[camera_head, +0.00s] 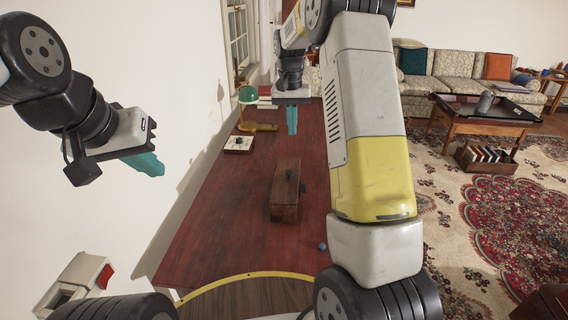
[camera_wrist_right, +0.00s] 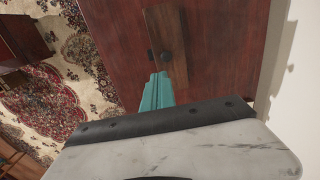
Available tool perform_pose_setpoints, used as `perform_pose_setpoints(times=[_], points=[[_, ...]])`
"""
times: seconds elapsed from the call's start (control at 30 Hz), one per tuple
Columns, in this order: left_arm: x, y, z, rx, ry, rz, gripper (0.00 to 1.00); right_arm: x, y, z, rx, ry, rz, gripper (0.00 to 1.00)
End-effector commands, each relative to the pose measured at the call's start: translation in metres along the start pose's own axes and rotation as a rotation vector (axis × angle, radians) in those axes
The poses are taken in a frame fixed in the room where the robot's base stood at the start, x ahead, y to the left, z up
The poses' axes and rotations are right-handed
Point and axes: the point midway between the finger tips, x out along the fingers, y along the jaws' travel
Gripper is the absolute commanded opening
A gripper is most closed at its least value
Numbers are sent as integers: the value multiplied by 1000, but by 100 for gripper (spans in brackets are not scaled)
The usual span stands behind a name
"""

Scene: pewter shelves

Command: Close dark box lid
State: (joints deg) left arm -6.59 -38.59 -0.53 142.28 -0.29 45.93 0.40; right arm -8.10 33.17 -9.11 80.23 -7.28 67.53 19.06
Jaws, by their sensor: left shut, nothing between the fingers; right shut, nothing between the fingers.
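The dark box (camera_head: 284,213) is a long brown wooden box on the red-brown table. Small black parts, perhaps knobs, show at its top and right side. It also shows in the right wrist view (camera_wrist_right: 165,25), with two black parts near the fingertips. I cannot tell how far its lid is open. My right gripper (camera_head: 291,132) is shut and empty, pointing down above the table, higher in the picture than the box. Its teal fingers (camera_wrist_right: 157,78) overlap the box's near end in the wrist view; contact cannot be told. My left gripper (camera_head: 158,168) is shut and empty, near the wall, left of the table.
The table (camera_head: 225,215) is mostly bare around the box. A small blue ball (camera_head: 322,246) lies near its front right. A white tray (camera_head: 238,144), a green lamp (camera_head: 248,95) and books (camera_head: 265,97) stand farther back. The wall (camera_head: 120,230) borders the left; patterned carpet lies right.

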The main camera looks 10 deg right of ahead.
Motion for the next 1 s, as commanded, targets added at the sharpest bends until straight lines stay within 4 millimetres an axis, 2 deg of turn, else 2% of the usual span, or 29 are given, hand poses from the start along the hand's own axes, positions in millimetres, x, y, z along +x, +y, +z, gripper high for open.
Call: perform_pose_setpoints(times=[0.27,0.6,0.73,1.0], points=[[-2,0,6,1,11,-6,0,26,-1,-4,6,-10,11,0],[-2,-1,6,0,11,-5,0,98,0,-3,6,-11,11,0],[-2,-1,6,0,11,-5,0,121,0,-3,5,-9,10,0],[-2,-1,6,0,11,-5,0,145,0,-3,6,-8,9,0]])
